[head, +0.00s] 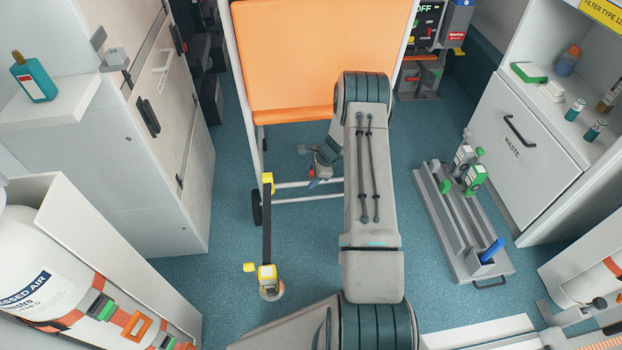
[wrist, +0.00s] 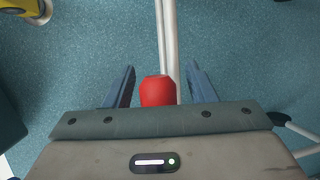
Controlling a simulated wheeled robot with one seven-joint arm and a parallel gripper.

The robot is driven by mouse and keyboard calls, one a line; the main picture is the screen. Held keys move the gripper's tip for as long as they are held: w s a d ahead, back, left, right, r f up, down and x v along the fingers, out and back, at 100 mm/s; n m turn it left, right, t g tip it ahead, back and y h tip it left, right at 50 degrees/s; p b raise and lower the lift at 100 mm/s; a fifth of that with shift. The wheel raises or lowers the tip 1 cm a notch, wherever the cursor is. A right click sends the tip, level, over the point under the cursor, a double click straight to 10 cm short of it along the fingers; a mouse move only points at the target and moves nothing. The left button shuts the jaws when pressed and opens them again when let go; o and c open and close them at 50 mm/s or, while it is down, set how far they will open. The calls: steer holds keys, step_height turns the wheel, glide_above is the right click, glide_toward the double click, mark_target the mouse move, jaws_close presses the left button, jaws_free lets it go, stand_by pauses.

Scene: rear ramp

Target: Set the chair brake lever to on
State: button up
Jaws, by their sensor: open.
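The chair (head: 280,60) has an orange seat and back on a white tube frame, in the upper middle of the head view. A red knob (wrist: 158,91), which I take to be the end of the brake lever, shows in the wrist view beside a white frame tube (wrist: 167,35). It is a small red spot (head: 311,171) in the head view. My gripper (wrist: 161,68) is open, with one blue finger on each side of the knob and a visible gap at both sides. In the head view my gripper (head: 310,166) is low by the chair frame, partly hidden. The lever's shaft and setting cannot be made out.
A dark strap with yellow buckles (head: 267,272) stands left of my arm. A grey rack (head: 455,225) with small bottles is on the floor to the right, before the waste cabinet (head: 520,140). Blue floor is clear between the rack and my arm.

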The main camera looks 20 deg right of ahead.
jaws_close()
steer(key=shift+s+a+f, duration=0.15)
steer(key=shift+s+a, duration=0.05)
steer(key=shift+s, duration=0.1)
stand_by(0.5)
steer(key=shift+s+a+f, duration=0.25)
steer(key=shift+s+f, duration=0.45)
steer(key=shift+s, duration=0.3)
steer(key=shift+s+a+f, duration=0.25)
steer(key=shift+s+f, duration=0.4)
steer(key=shift+s, duration=0.35)
steer(key=shift+w+r, duration=0.1)
steer(key=shift+w, duration=0.05)
jaws_free()
steer(key=shift+d, duration=0.1)
